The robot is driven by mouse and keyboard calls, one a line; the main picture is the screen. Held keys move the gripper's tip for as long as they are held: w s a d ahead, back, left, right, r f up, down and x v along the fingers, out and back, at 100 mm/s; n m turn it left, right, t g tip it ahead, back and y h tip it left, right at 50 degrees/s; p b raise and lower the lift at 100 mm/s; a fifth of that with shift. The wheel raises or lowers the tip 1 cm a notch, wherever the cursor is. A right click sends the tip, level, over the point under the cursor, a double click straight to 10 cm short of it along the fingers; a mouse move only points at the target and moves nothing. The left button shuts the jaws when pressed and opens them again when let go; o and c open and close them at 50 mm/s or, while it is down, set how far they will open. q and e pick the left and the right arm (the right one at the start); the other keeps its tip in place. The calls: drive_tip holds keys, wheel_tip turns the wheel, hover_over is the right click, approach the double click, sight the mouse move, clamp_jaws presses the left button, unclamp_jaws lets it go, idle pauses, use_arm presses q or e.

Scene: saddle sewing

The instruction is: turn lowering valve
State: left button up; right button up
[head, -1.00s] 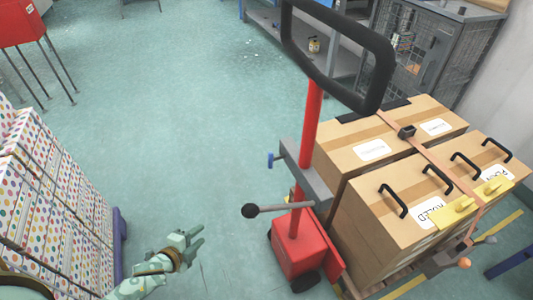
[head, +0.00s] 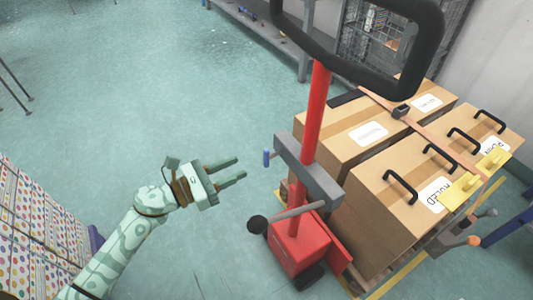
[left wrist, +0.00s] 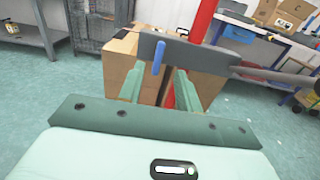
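The red lift truck's mast (head: 316,110) stands right of centre in the head view, above a red base (head: 297,245). A grey block (head: 308,170) crosses the mast. A small upright blue handle (head: 266,158) sits at its left end; I take this as the valve. A grey lever with a black ball knob (head: 258,225) sticks out lower down. My left gripper (head: 242,168) is open and empty, just left of the blue handle and apart from it. In the left wrist view the blue handle (left wrist: 158,55) appears between the two open fingers, beyond them. My right gripper is not in view.
Cardboard boxes (head: 370,135) with black handles and a strap stand right of the mast. A thick black handle loop (head: 433,50) tops the truck. Dotted boxes (head: 35,230) stack at lower left. A metal cage (head: 385,35) stands behind. The floor left of the truck is open.

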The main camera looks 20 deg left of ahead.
sight(264, 155)
use_arm(q)
drive_tip(key=b+x, duration=0.1)
drive_tip(key=x, duration=0.9)
clamp_jaws()
